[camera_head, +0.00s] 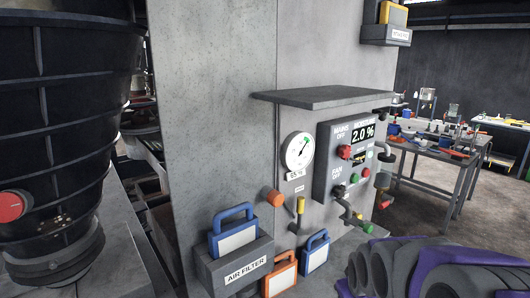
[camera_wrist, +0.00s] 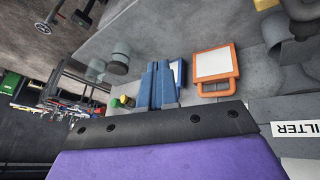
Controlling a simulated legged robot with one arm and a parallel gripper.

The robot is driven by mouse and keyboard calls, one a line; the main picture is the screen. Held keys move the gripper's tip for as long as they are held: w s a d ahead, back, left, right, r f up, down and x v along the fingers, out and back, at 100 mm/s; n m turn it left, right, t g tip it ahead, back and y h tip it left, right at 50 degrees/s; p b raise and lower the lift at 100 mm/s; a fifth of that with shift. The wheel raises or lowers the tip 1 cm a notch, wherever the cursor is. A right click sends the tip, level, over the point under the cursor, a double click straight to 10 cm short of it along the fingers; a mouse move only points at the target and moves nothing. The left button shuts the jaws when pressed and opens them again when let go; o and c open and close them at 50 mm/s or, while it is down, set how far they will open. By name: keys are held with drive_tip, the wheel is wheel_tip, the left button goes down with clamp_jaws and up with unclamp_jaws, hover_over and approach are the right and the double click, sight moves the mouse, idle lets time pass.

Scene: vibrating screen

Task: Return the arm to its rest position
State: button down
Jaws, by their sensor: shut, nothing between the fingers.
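My gripper (camera_wrist: 159,68) shows in the wrist view as two blue-grey fingers side by side, shut with nothing between them. Its purple and dark grey body fills the bottom of that view. The fingers point toward the grey panel, and the blue-framed filter (camera_wrist: 179,72) is partly hidden just behind them. The orange-framed filter (camera_wrist: 213,64) is to their right. In the head view, grey and purple parts of my arm fill the lower right corner, in front of the panel's right side. I cannot make out the fingertips there.
The control box (camera_head: 345,155) with knobs and pipes juts from the panel under a shelf (camera_head: 322,97). An air filter holder (camera_head: 240,264) with a blue-handled filter (camera_head: 233,232) sticks out at lower left. A cluttered workbench (camera_head: 440,155) stands behind at right, with open floor before it.

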drive_tip(key=s+a+f+m+g, duration=0.1)
drive_tip(key=s+a+g, duration=0.2)
drive_tip(key=s, duration=1.1)
drive_tip(key=s+a+f+m+g+y, duration=0.1)
drive_tip(key=s+a+g, duration=0.2)
drive_tip(key=s, duration=1.1)
drive_tip(key=shift+s+f+g, duration=0.35)
drive_tip(key=shift+g, duration=0.35)
